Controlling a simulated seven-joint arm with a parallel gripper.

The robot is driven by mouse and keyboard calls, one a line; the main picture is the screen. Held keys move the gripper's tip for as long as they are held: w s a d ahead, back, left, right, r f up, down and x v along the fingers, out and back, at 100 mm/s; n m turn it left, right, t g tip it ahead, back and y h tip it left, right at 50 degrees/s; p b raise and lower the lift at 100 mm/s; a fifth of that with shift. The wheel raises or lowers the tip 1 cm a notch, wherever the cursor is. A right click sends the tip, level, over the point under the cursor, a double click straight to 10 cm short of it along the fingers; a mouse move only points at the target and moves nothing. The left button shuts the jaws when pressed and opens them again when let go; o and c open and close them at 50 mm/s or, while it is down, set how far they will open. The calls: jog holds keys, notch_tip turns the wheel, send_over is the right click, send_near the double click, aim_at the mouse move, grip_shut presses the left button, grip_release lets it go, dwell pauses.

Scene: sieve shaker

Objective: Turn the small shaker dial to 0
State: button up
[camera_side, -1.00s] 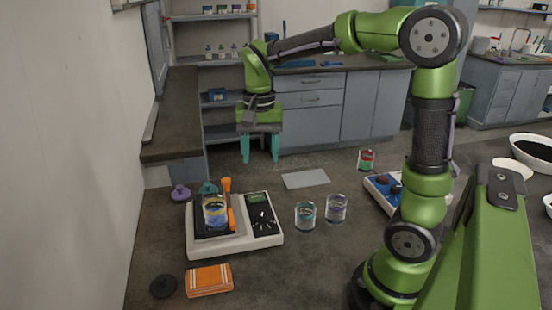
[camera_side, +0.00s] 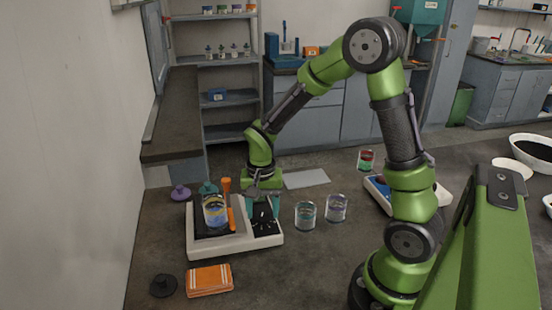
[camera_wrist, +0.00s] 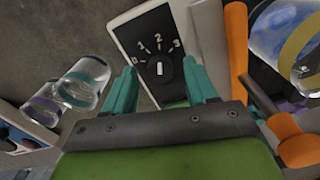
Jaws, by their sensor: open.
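In the wrist view the dial (camera_wrist: 160,72) is a round black knob with a white line, marked 0 to 3. The line runs up and down in the picture, roughly toward the 2. My gripper (camera_wrist: 162,84) is open, its two teal fingers on either side of the dial; contact cannot be told. In the side view my gripper (camera_side: 263,206) is low over the panel and partly hides it.
A glass jar with yellow and blue bands (camera_side: 214,212) sits on the shaker beside an orange post (camera_side: 227,186). Two glass jars (camera_side: 305,215) (camera_side: 336,208) stand to the right. An orange striped cloth (camera_side: 209,280) and black disc (camera_side: 163,286) lie in front. A second white device (camera_side: 376,192) is farther right.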

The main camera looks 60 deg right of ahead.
jog(key=shift+f, duration=0.2)
jog(key=shift+c, duration=0.2)
jog(key=c, duration=1)
